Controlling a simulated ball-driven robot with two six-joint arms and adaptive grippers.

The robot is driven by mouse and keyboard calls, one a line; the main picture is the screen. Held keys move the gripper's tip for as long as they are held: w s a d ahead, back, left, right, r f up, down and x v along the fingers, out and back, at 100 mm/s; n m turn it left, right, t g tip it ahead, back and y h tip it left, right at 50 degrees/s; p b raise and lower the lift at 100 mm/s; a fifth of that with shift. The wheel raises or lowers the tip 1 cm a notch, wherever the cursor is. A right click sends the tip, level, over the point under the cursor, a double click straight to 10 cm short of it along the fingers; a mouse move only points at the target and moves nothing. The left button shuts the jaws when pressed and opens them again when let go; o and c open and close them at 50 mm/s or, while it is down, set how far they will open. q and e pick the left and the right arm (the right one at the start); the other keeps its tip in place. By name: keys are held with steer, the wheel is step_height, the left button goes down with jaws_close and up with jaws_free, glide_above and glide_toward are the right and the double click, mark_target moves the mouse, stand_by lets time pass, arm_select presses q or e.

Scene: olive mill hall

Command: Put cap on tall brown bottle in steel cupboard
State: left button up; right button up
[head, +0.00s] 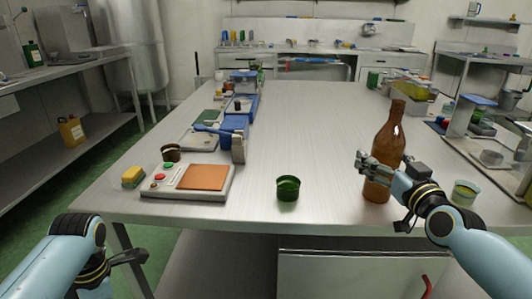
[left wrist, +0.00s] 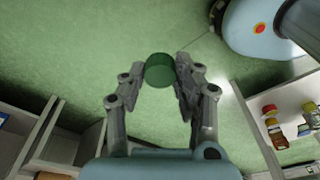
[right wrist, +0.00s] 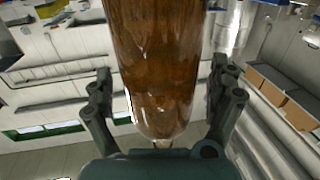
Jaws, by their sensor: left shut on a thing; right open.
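The tall brown bottle (head: 388,145) stands upright near the front right of the steel table, without a cap on its neck. My right gripper (head: 371,172) is open at its lower part; in the right wrist view the bottle (right wrist: 155,75) is between the spread fingers. Whether they touch it I cannot tell. My left gripper (left wrist: 160,82) is shut on a green round cap (left wrist: 160,69), held over the green floor. In the head view the left gripper (head: 140,258) is in front of the table's left front edge; the cap is not distinct there. A steel cupboard front (head: 345,272) with a red handle (head: 426,288) shows under the table.
A dark green cup (head: 288,188) stands near the front middle. A scale with a brown plate (head: 203,177), a yellow sponge (head: 133,177) and a brown cup (head: 171,153) are at the left. A pale cup (head: 465,193) is right of the bottle. The table's middle is clear.

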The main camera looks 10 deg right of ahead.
mark_target(399, 120)
steer(key=c, duration=1.6)
steer(key=shift+r, duration=0.1)
steer(key=shift+c, duration=1)
arm_select(q)
steer(key=shift+r+p, duration=0.3)
arm_select(e)
steer(key=shift+r, duration=0.3)
